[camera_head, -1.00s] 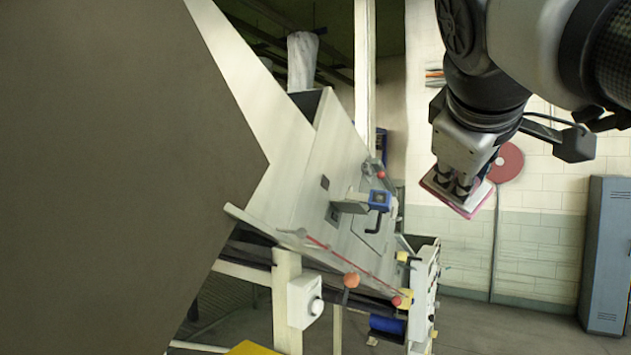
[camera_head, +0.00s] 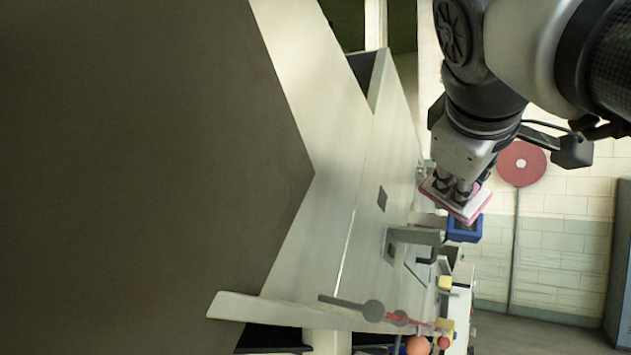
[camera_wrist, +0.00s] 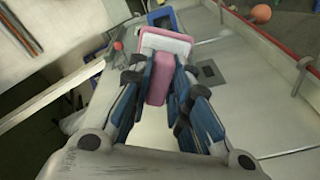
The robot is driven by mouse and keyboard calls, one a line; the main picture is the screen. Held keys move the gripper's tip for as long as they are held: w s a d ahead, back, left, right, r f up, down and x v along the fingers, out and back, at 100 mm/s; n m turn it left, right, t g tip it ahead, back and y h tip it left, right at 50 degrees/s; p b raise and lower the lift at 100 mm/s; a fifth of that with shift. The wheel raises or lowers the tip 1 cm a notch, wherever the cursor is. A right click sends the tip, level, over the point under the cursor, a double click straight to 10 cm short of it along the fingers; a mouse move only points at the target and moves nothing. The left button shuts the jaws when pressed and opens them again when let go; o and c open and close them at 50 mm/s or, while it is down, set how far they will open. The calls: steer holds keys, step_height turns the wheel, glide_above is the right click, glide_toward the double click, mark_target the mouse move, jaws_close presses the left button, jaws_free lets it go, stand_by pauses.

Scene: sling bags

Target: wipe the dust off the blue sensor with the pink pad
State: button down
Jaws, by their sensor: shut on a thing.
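My gripper (camera_head: 457,188) is shut on the pink pad (camera_head: 463,205), a flat pad with a white layer and a pink block as its grip. In the wrist view my gripper (camera_wrist: 160,80) has its fingers on both sides of the pink block, and the pad (camera_wrist: 165,44) spreads out beyond the fingertips. The blue sensor (camera_head: 465,232) is a small blue box on a grey bracket, just below the pad in the head view. It also shows in the wrist view (camera_wrist: 162,17) just beyond the pad, partly hidden. Whether they touch, I cannot tell. No dust can be made out.
A large pale machine panel (camera_head: 375,215) stands left of my gripper, with a grey bracket (camera_head: 415,236) sticking out. An orange ball (camera_head: 418,345) and a red ball (camera_head: 444,342) are at its lower edge. Free floor lies to the right before a brick wall.

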steer(key=shift+s+d, duration=0.1)
steer(key=shift+s, duration=0.05)
steer(key=shift+d+f, duration=0.1)
steer(key=shift+x, duration=2.75)
steer(key=shift+x, duration=1.1)
